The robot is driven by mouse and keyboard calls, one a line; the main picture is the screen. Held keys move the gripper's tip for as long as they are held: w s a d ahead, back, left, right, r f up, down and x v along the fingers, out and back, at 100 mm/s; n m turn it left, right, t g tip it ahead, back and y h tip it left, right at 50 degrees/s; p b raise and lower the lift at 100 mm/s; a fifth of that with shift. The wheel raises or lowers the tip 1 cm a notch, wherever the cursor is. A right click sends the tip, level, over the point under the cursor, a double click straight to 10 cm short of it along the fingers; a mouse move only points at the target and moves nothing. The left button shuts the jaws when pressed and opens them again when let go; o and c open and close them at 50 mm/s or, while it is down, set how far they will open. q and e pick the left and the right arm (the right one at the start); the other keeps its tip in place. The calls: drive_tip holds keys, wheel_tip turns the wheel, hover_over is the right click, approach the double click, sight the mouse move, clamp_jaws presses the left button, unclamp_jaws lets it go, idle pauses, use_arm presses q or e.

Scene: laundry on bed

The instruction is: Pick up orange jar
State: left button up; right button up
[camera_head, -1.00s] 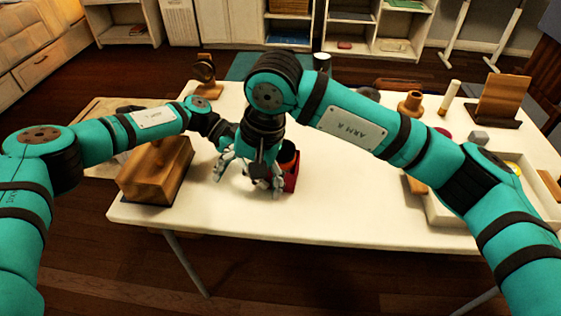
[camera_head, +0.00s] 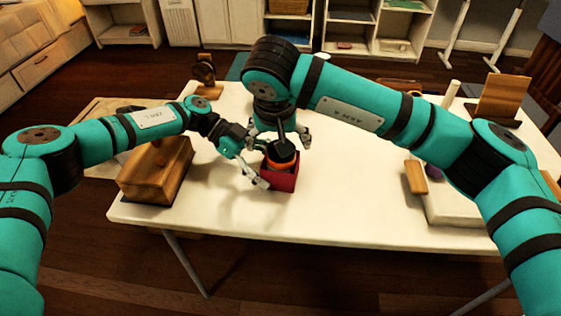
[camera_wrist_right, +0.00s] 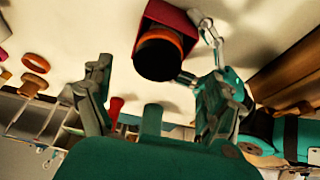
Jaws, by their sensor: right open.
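The orange jar (camera_head: 281,164) has a black lid and stands in a small open red box (camera_head: 284,183) on the white table. In the right wrist view the jar (camera_wrist_right: 158,54) shows its dark lid and orange band, with the red box (camera_wrist_right: 170,14) around it. My right gripper (camera_head: 280,134) is open and empty, just behind and above the jar; its two fingers are spread in the wrist view (camera_wrist_right: 158,72). My left gripper (camera_head: 262,165) appears open, with its fingers close against the left side of the box. Whether they touch it is unclear.
A wooden block (camera_head: 157,170) stands on the left of the table, and a wooden stand (camera_head: 207,78) at the back left. A white tray (camera_head: 455,213) and an upright wooden board (camera_head: 501,95) are at the right. The front middle of the table is clear.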

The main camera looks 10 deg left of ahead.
drive_tip(key=x, duration=0.4)
drive_tip(key=shift+w+d, duration=0.1)
drive_tip(key=shift+w, duration=0.05)
drive_tip(key=c, duration=1.8)
wheel_tip(320, 180, up, 10)
use_arm(q)
drive_tip(key=o, duration=0.8)
drive_tip(key=shift+o, duration=0.2)
